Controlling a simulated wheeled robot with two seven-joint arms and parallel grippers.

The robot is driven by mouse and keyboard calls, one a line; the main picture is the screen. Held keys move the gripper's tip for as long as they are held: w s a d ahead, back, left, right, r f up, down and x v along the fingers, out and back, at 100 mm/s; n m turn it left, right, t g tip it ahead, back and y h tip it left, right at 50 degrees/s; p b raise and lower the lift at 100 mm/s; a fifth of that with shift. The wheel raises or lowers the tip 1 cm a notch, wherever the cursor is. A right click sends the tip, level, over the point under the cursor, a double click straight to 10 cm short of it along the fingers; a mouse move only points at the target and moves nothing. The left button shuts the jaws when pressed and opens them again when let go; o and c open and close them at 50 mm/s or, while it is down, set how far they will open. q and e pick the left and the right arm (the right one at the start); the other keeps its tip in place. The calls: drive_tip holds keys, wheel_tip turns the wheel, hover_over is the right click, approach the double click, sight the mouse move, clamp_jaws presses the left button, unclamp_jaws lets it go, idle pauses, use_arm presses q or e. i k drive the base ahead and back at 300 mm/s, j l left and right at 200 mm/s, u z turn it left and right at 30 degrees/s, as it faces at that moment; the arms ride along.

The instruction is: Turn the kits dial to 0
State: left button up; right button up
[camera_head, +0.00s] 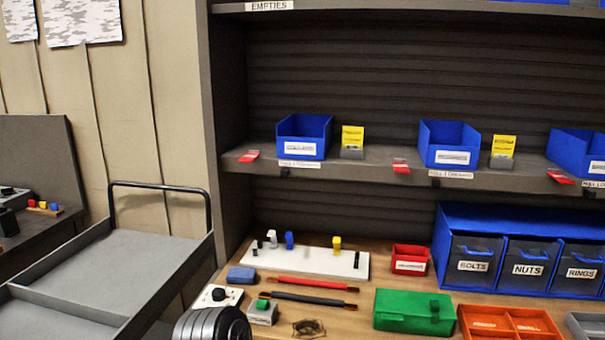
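A white box with a round black knob (218,295) sits at the front left of the wooden bench; it looks like a dial. Its markings and any pointer are too small to read, so I cannot tell its setting or whether it is the kits dial. A dark ribbed round part at the bottom edge stands close in front of it and may be part of my arm. No gripper fingers show in the head view.
A grey box with a green button (262,310) is right of the knob box. Red and black rods (310,284), a blue block (242,275), a white peg board (300,264) and a green case (414,311) crowd the bench (365,285). A grey cart (120,265) stands left.

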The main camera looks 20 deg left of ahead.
sight(218, 294)
drive_tip(key=u, duration=1.35)
drive_tip(key=z, duration=0.45)
drive_tip(key=j+z, duration=0.2)
drive_tip(key=z, duration=0.2)
drive_tip(key=j+z, duration=0.45)
drive_tip(key=z, duration=0.3)
drive_tip(key=j+z, duration=0.35)
drive_tip(key=k+j+z, duration=0.1)
drive_tip(key=j, duration=0.3)
drive_tip(key=k+j+z, duration=0.15)
drive_tip(key=k+j, duration=0.15)
drive_tip(key=k+j+z, duration=0.1)
drive_tip(key=k+j, duration=0.15)
drive_tip(key=j, duration=0.15)
